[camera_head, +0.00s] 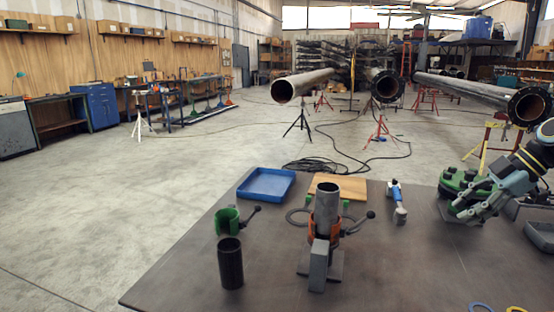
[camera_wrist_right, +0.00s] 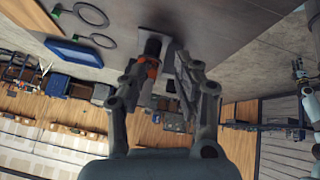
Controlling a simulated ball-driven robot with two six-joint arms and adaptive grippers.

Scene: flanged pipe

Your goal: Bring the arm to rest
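My right gripper (camera_head: 468,208) is low over the right side of the table in the head view, close beside a green thing (camera_head: 458,182). I cannot tell whether they touch. In the right wrist view my gripper (camera_wrist_right: 158,68) has its two fingers apart, with a gap between them. A dark and orange thing (camera_wrist_right: 152,62) shows through that gap; whether it is touched is unclear. My left gripper is not in view.
The table (camera_head: 190,285) holds a grey pipe (camera_head: 327,205) upright in an orange clamp, a black cylinder (camera_head: 230,265), a green cup-like part (camera_head: 228,221), a blue tray (camera_head: 266,184) and a blue-handled tool (camera_head: 398,203). The front right tabletop is mostly clear.

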